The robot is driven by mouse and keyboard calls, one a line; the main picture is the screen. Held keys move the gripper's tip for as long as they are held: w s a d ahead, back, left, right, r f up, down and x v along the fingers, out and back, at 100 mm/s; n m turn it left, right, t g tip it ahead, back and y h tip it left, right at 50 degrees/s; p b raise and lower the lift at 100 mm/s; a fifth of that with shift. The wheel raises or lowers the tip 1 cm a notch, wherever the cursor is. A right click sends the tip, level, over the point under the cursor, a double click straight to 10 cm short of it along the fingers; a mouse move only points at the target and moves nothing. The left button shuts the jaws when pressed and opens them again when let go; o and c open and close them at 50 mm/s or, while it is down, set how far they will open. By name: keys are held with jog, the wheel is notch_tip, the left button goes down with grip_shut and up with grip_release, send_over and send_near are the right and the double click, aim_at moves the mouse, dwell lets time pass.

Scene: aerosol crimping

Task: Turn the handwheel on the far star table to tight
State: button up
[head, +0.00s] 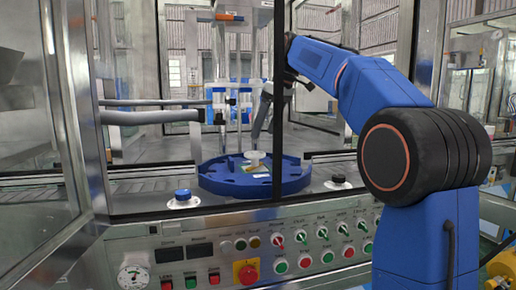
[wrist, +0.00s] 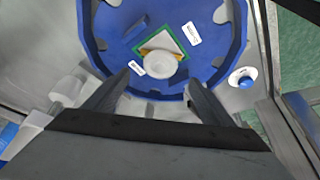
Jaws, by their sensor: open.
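The blue star table (head: 216,184) stands behind the front frame of the machine in the head view, and its notched ring (wrist: 232,40) fills the upper part of the wrist view. At its middle is a white round handwheel (head: 254,156), which shows in the wrist view (wrist: 162,66) as a pale disc over a green-edged diamond plate with a yellow piece. My gripper (head: 257,136) points down above the table. In the wrist view its dark fingers (wrist: 160,76) are spread apart, with the handwheel just beyond and between their tips. I cannot tell any contact.
A control panel (head: 240,240) with several knobs and buttons runs along the front. Blue-capped buttons stand left (head: 183,198) and right (head: 338,181) of the table. A dark upright post (head: 278,110) crosses before the table. Grey hoses (head: 150,117) run at the left.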

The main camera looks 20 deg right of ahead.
aim_at(256, 153)
jog(key=x, duration=0.7)
jog(key=shift+f, duration=0.25)
jog(key=c, duration=1.1)
